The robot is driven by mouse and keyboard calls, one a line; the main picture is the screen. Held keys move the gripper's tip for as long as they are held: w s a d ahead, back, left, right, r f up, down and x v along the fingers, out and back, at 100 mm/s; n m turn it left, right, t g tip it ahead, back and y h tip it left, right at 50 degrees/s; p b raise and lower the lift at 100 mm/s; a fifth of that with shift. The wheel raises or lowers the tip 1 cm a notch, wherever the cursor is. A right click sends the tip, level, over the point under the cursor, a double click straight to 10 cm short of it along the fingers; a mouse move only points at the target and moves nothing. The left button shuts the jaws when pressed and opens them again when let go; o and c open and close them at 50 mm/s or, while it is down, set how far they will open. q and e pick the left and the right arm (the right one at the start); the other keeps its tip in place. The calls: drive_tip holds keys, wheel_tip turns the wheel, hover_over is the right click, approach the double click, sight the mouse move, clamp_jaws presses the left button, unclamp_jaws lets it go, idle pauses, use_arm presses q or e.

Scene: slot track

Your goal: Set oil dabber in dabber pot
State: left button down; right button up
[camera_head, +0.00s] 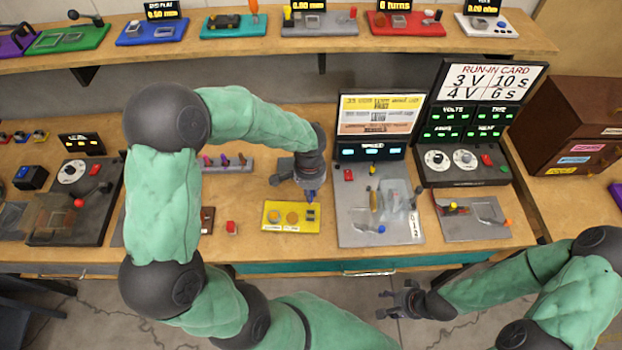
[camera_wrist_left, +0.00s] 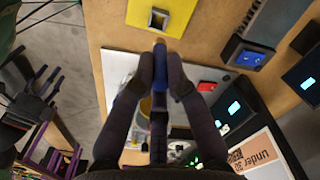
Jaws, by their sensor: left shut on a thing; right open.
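My left gripper (camera_head: 311,192) is shut on a slim blue oil dabber (camera_wrist_left: 159,68), which also shows in the head view (camera_head: 310,198). The dabber has a pinkish tip in the left wrist view. A yellow board (camera_head: 281,229) lies on the bench, with two round fittings and a square grey pot (camera_head: 311,214) at its right end. The square pot also shows in the left wrist view (camera_wrist_left: 159,18). The dabber's tip is close to this pot and apart from it in the wrist view. My right gripper (camera_head: 404,300) is open and empty, in front of the bench.
A grey track board (camera_head: 348,228) with a speed display stands just right of the yellow board. A small red block (camera_head: 231,227) and a grey rack (camera_head: 230,164) lie to the left. A shelf (camera_head: 350,45) with several coloured boards runs along the back.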

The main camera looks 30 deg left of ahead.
sight(311, 204)
use_arm(q)
drive_tip(key=shift+d+f, duration=0.15)
drive_tip(key=shift+d, duration=0.05)
drive_tip(key=shift+s+a+f+b, duration=0.1)
drive_tip(key=shift+f+b, duration=0.5)
drive_tip(key=shift+f, duration=0.05)
drive_tip(key=shift+f+b, duration=0.5)
drive_tip(key=shift+f, duration=0.15)
drive_tip(key=shift+f+b, duration=2.55)
drive_tip(key=shift+f, duration=0.65)
drive_tip(key=shift+f, duration=0.15)
drive_tip(key=c, duration=1.2)
unclamp_jaws()
wheel_tip(311, 204, up, 12)
